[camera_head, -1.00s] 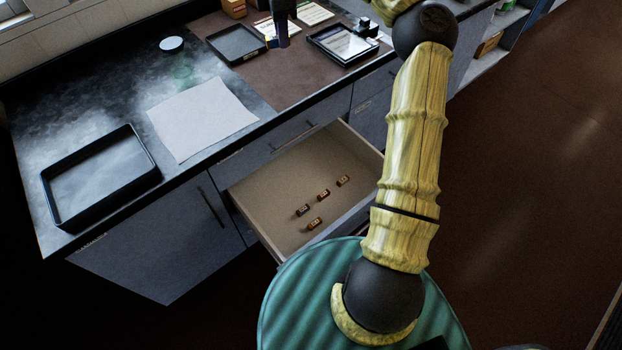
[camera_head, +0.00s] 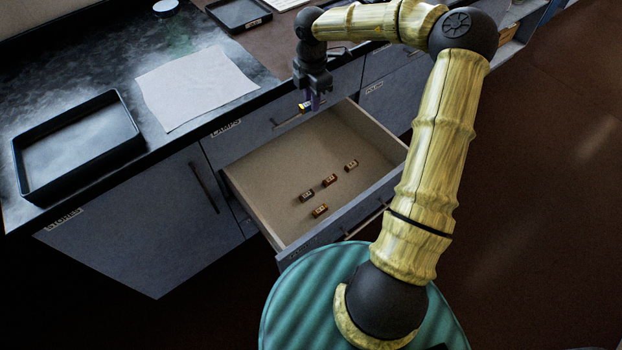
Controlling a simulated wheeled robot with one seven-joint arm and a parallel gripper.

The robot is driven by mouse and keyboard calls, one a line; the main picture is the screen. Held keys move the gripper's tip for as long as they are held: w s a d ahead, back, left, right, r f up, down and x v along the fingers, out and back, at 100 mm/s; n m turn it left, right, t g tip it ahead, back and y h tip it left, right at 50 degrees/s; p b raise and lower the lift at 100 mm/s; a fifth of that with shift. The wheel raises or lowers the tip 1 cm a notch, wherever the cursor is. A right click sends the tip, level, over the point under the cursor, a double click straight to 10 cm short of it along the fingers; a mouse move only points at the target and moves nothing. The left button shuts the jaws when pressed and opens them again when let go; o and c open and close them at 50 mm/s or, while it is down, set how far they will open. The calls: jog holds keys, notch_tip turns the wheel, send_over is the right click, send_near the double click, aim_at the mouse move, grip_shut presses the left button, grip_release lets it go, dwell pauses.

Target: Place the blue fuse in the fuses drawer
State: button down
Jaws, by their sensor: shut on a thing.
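My gripper (camera_head: 311,98) is shut on the blue fuse (camera_head: 315,103), a small blue-purple piece with a yellow end (camera_head: 304,106) beside it. It hangs in the air over the back part of an open drawer (camera_head: 290,160). The drawer is pulled out from the cabinet, and its front label cannot be read from here. Several small brown fuses (camera_head: 329,180) lie on the drawer floor, in its middle and front. The fuse is partly hidden by the fingers.
A black tray (camera_head: 130,141) and a white sheet (camera_head: 195,88) lie on the dark counter at left. A closed drawer labelled LAMPS (camera_head: 226,128) is above the open one. The back and left of the open drawer floor are bare.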

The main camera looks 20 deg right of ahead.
jog(key=s+d+f+b, duration=0.2)
jog(key=s+f+b, duration=0.1)
jog(key=f, duration=0.4)
jog(key=s+d+f+b, duration=0.3)
jog(key=s+f, duration=0.1)
jog(key=f, duration=0.3)
jog(key=s+d+f+n+b, duration=0.1)
jog(key=s+d+f+b, duration=0.2)
jog(key=f, duration=0.5)
jog(key=shift+s, duration=0.7)
jog(key=shift+d, duration=0.1)
jog(key=b, duration=0.2)
send_over(345, 194)
jog(key=shift+s+f, duration=0.1)
jog(key=shift+f, duration=2.4)
jog(key=shift+f+b, duration=1.1)
jog(key=shift+f, duration=1.4)
jog(key=shift+f, duration=0.15)
